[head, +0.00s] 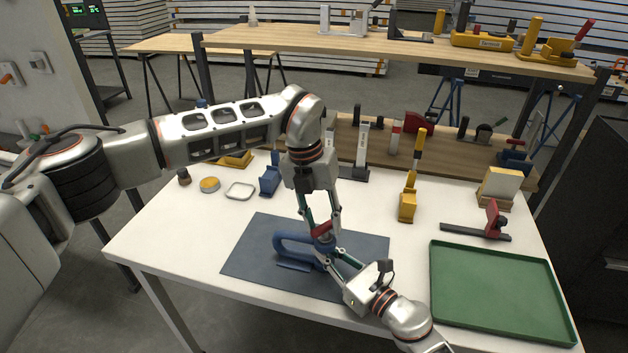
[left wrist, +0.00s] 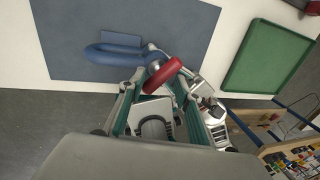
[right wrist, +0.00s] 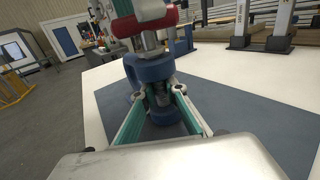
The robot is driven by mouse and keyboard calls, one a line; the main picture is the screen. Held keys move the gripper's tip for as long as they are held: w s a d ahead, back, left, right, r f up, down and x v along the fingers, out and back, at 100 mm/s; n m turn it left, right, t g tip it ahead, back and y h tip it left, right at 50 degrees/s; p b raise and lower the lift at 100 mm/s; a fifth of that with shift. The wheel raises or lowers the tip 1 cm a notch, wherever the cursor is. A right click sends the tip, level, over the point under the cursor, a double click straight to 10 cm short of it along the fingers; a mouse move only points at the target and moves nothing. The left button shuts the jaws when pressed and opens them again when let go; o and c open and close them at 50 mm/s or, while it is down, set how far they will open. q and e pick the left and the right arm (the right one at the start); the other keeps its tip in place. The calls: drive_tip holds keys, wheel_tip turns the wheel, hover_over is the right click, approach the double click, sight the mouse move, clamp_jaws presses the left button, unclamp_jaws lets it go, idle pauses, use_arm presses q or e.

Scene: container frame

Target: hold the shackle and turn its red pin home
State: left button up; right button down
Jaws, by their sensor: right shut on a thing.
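The blue shackle (head: 290,245) lies on the dark mat, its bow pointing left and its pin end by my grippers. Its red pin (head: 321,229) stands upright at that end, and its red bar also shows in the left wrist view (left wrist: 163,77). My left gripper (head: 322,218) points down over the red pin, its fingers apart on either side of the bar. My right gripper (head: 332,250) reaches in from the lower right and is shut on the shackle's pin end. The blue ears (right wrist: 150,69) show between and above its fingertips in the right wrist view. The pin's lower part is mostly hidden.
The dark mat (head: 250,262) lies on a white table. A green tray (head: 500,335) is at the right. A yellow-handled clamp (head: 408,205), a red-and-black tool (head: 480,232) and a blue stand (head: 270,180) are behind. The mat's left part is clear.

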use_arm(q)
drive_tip(key=shift+s+d+n, duration=0.1)
drive_tip(key=shift+s+n, duration=0.1)
drive_tip(key=shift+n, duration=0.2)
wheel_tip(320, 180, up, 12)
drive_tip(key=a+n+t, duration=0.1)
drive_tip(key=a+n, duration=0.1)
drive_tip(key=n, duration=0.3)
drive_tip(key=shift+s+n, duration=0.25)
drive_tip(key=shift+n, duration=0.15)
drive_tip(key=shift+f, duration=0.1)
